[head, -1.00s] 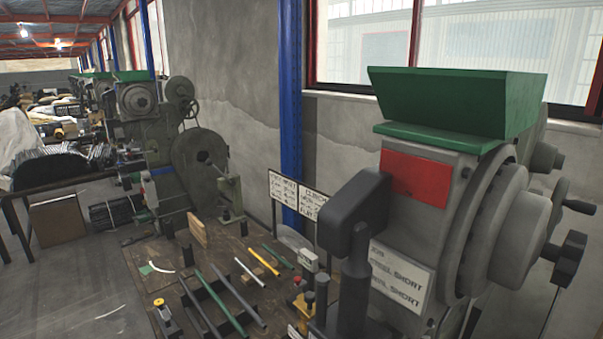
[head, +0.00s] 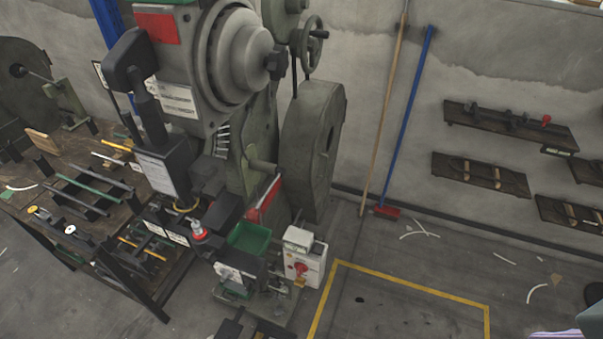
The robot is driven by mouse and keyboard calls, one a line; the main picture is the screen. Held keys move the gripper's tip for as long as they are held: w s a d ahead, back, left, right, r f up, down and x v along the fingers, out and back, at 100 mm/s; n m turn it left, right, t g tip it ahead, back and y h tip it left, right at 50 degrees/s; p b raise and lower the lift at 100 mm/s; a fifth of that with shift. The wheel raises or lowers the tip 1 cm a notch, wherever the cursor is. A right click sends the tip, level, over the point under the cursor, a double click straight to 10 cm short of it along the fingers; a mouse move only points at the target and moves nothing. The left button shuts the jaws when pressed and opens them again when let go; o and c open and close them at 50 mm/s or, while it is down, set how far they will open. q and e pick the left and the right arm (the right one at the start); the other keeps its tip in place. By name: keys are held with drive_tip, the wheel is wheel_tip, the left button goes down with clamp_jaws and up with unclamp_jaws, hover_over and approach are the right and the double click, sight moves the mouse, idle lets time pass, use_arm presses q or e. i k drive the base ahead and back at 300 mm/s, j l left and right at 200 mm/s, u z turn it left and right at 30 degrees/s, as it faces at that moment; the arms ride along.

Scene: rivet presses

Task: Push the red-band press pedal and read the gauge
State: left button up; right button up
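The press with a red panel (head: 157,27) on its upper front stands in the left middle of the head view. A red piece (head: 264,198) also shows lower on its side. A dark, low shape (head: 245,326) at the bottom edge below the press may be its pedal; it is cut off by the frame, so I cannot tell. I cannot make out a gauge face or reading. A white box with a red button (head: 302,268) stands at the press's right foot. Neither of my grippers is in view.
A workbench with rods (head: 88,190) stands left of the press. A yellow floor line (head: 410,283) marks an area of mostly clear floor right of it. A blue-handled broom (head: 409,110) leans on the wall near shelves (head: 510,125). White strips lie on the floor.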

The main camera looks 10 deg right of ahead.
sight(229, 329)
drive_tip(key=k+j, duration=0.15)
drive_tip(key=k, duration=0.7)
drive_tip(key=i+l+u, duration=0.25)
drive_tip(key=l, duration=0.35)
drive_tip(key=i+l+u, duration=0.1)
drive_tip(key=i+l, duration=0.15)
drive_tip(key=i+l+u, duration=0.15)
drive_tip(key=l, duration=0.2)
